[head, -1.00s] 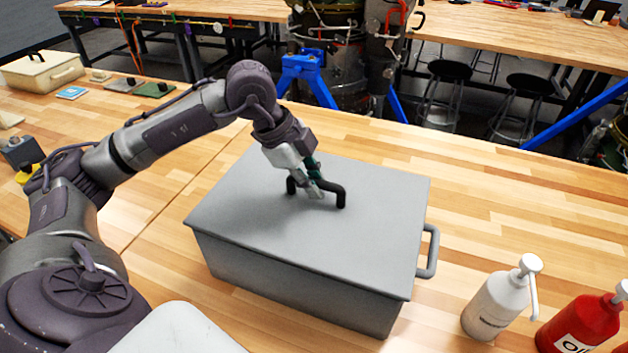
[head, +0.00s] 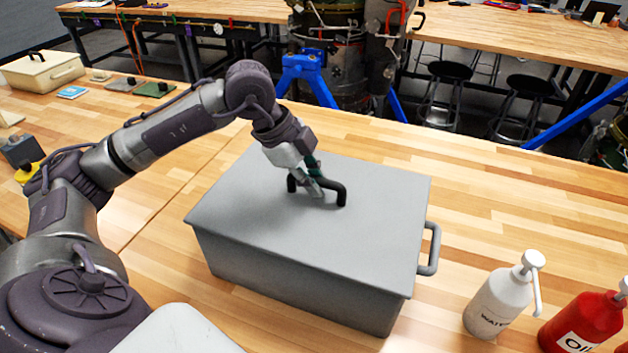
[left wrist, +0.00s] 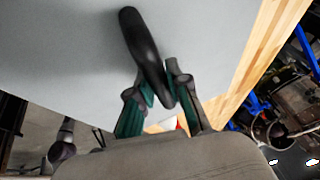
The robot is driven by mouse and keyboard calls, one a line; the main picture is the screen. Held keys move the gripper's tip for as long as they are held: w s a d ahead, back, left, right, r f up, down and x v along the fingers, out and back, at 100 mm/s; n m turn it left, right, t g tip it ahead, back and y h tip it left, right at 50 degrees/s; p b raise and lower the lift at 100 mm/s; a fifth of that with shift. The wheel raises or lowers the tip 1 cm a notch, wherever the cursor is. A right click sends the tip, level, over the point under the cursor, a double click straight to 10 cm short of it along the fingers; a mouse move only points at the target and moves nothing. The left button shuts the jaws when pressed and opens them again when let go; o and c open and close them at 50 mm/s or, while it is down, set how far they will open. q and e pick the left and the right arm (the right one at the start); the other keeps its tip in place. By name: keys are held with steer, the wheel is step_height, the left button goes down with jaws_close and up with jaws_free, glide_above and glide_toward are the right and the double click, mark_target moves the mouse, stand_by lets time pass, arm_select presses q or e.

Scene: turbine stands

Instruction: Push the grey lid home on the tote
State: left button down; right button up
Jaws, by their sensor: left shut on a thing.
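The grey lid (head: 270,215) lies on top of the grey tote (head: 300,293), which stands on the wooden bench. In the head view the lid covers the tote's whole top and looks level; I see no clear gap along the front edge. A black handle (head: 338,190) rises from the lid's middle. My left gripper (head: 316,190) is shut on this handle from above. In the left wrist view, the gripper's fingers (left wrist: 160,100) are on either side of the black handle (left wrist: 142,45). My right gripper is not in view.
A white bottle (head: 497,303) and a red oil bottle (head: 582,322) stand right of the tote, near its side handle (head: 434,250). A cream box (head: 40,72) sits far left. The bench behind the tote is clear.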

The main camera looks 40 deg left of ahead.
mark_target(298, 197)
arm_select(q)
steer(key=shift+s+d+f, duration=0.1)
steer(key=shift+s+f, duration=0.15)
steer(key=shift+f, duration=0.35)
steer(key=c, duration=1.1)
jaws_free()
steer(key=shift+o, duration=0.3)
steer(key=shift+w, duration=0.2)
steer(key=shift+o, duration=0.8)
steer(key=shift+r, duration=0.1)
steer(key=shift+a+r+p, duration=0.25)
steer(key=shift+r+p, duration=0.1)
steer(key=shift+r, duration=0.2)
steer(key=shift+p+v, duration=1.25)
steer(key=shift+v, duration=1.8)
